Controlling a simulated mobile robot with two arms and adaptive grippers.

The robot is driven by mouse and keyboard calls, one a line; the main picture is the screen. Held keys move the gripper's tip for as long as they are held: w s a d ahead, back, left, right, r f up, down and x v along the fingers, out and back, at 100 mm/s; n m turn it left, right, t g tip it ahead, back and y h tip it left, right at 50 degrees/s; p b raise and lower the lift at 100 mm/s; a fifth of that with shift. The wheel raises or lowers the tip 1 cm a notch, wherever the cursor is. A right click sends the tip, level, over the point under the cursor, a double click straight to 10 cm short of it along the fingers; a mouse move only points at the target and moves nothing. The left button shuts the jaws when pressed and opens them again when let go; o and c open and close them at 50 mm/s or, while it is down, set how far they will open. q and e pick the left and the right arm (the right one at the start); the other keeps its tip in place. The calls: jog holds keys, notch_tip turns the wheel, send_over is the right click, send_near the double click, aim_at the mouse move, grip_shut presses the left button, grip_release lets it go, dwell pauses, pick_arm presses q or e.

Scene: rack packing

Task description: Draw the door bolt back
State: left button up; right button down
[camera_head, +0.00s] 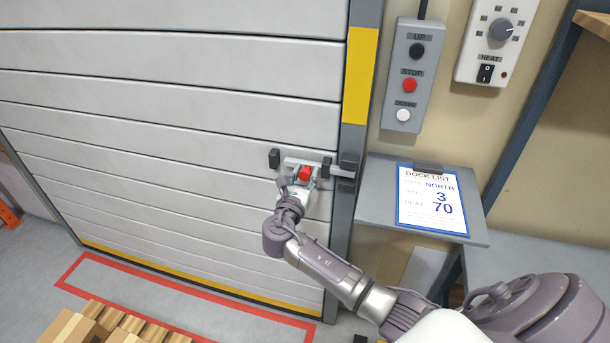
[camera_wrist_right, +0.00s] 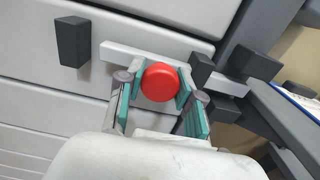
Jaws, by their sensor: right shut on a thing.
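The door bolt is a light grey bar (camera_wrist_right: 120,52) lying along the white slatted door (camera_head: 180,110), with a red knob (camera_wrist_right: 160,82) on it. My right gripper (camera_wrist_right: 158,88) is shut on the red knob, its teal finger pads on both sides of it. In the head view the right gripper (camera_head: 304,176) and the red knob (camera_head: 305,173) are at the door's right edge. The bar's right end reaches into dark guides (camera_wrist_right: 205,70) by the dark door frame (camera_head: 346,190). A dark block (camera_wrist_right: 72,41) stands on the door left of the bar. The left gripper is out of view.
A grey control box (camera_head: 409,75) with UP, STOP and DOWN buttons and a heat dial box (camera_head: 497,40) are on the wall. A shelf with a dock list (camera_head: 431,200) juts out right of the door. Cardboard boxes (camera_head: 75,328) stand at the lower left, near red floor lines.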

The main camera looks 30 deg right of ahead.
aim_at(290, 165)
jog(key=w+a, duration=0.3)
jog(key=w, duration=0.1)
jog(key=shift+w+a+f+b, duration=0.1)
jog(key=shift+a+b, duration=0.25)
jog(key=shift+d, duration=0.1)
jog(key=c, duration=0.7)
grip_release()
jog(key=shift+s, duration=0.2)
jog(key=v, duration=1.2)
jog(key=shift+d, duration=0.1)
